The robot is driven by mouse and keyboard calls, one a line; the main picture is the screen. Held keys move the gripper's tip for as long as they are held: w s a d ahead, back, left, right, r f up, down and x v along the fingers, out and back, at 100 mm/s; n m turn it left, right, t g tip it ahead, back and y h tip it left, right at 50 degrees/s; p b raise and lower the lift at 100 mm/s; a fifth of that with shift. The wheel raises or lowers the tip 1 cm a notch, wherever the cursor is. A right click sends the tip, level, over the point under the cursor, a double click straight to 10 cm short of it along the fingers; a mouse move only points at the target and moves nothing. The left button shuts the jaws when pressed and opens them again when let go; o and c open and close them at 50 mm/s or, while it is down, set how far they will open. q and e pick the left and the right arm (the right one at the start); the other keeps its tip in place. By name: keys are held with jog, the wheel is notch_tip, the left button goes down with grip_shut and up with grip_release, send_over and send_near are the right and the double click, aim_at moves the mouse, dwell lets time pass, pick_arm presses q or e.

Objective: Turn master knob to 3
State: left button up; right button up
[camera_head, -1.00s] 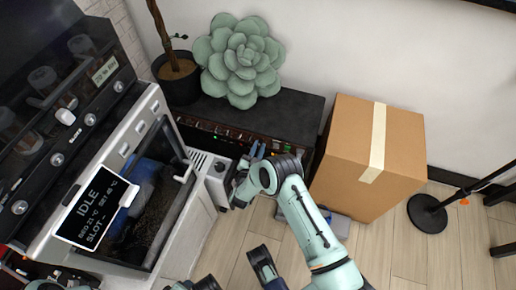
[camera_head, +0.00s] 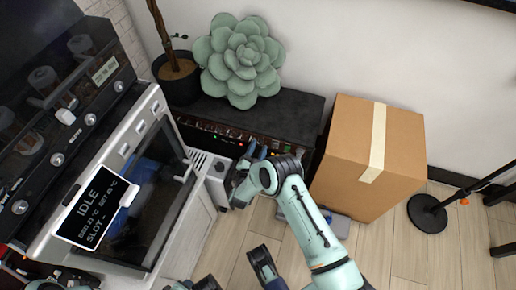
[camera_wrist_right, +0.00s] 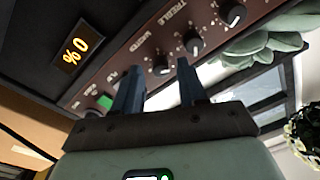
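The amplifier (camera_head: 285,112) is a black box with a brown front panel against the wall. Its panel (camera_wrist_right: 215,42) fills the upper right wrist view, with a row of black knobs. The knob nearest the small display (camera_wrist_right: 160,66) appears between my right fingertips; the label beside it looks like MASTER. I cannot tell whether the fingers touch it. My left gripper (camera_head: 232,274) is partly in view at the bottom, fingers apart, empty.
A machine with an IDLE screen (camera_head: 95,212) stands at the left. A cardboard box (camera_head: 350,150) stands right of the amplifier. A green succulent-shaped cushion (camera_head: 241,62) sits on the amplifier, beside a potted plant (camera_head: 178,75). Bare floor (camera_head: 400,245) lies at lower right.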

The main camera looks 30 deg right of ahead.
dwell(0.3)
pick_arm(q)
jog(key=r+p, duration=0.1)
jog(key=d+r, duration=0.1)
jog(key=r+p, duration=0.1)
jog(key=shift+d+r+p, duration=0.3)
jog(key=shift+r, duration=0.05)
pick_arm(e)
jog(key=v, duration=1.3)
jog(key=shift+a, duration=0.15)
